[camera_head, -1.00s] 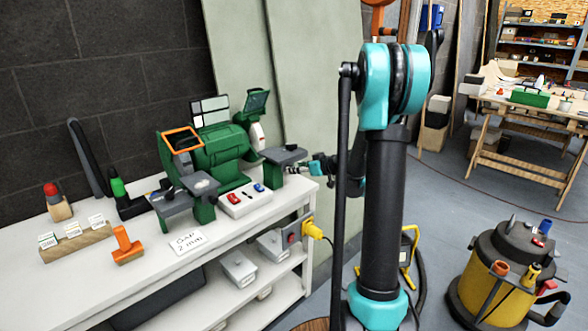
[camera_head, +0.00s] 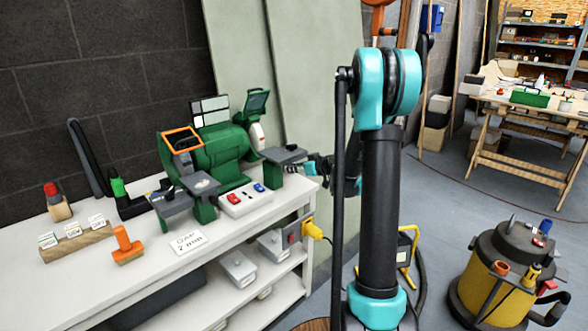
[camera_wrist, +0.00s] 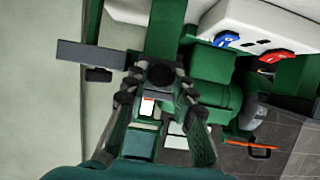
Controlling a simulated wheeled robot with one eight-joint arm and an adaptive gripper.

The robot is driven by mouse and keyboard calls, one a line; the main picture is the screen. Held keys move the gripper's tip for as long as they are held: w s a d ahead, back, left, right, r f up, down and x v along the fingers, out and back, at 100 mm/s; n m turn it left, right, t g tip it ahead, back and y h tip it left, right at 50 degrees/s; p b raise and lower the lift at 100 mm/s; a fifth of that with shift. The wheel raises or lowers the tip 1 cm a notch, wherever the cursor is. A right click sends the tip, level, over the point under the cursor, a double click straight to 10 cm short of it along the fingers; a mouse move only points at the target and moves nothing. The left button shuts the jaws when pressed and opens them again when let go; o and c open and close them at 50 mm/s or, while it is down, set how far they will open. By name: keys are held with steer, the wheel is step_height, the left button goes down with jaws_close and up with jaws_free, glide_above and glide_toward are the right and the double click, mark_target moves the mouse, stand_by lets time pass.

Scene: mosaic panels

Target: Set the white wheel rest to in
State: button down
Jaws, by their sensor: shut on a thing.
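A green bench grinder (camera_head: 222,150) stands on the white bench. Its white wheel (camera_head: 257,137) is on the right side, under a green-framed shield. The white wheel rest (camera_head: 284,154) is a grey plate on a green support in front of that wheel. The rest's plate (camera_wrist: 90,54) shows nearly edge-on in the wrist view. My gripper (camera_head: 318,167) is at the right side of this rest. In the wrist view my gripper (camera_wrist: 158,84) is shut on a dark round knob (camera_wrist: 160,74) beside the plate. The gap between wheel and rest is hard to judge.
The other rest (camera_head: 201,185) and an orange-framed shield (camera_head: 183,140) are on the grinder's left. A switch box (camera_head: 245,200) with red and blue switches sits in front. A "GAP 2 mm" card (camera_head: 188,242) lies on the bench (camera_head: 90,283). A yellow plug (camera_head: 312,230) juts from the bench's side.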

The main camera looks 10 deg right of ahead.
steer(key=shift+w+a, duration=0.65)
steer(key=shift+w, duration=0.3)
steer(key=c, duration=1.3)
jaws_free()
steer(key=shift+a, duration=0.1)
steer(key=shift+o, duration=0.2)
steer(key=v, duration=1.2)
steer(key=shift+f, duration=0.1)
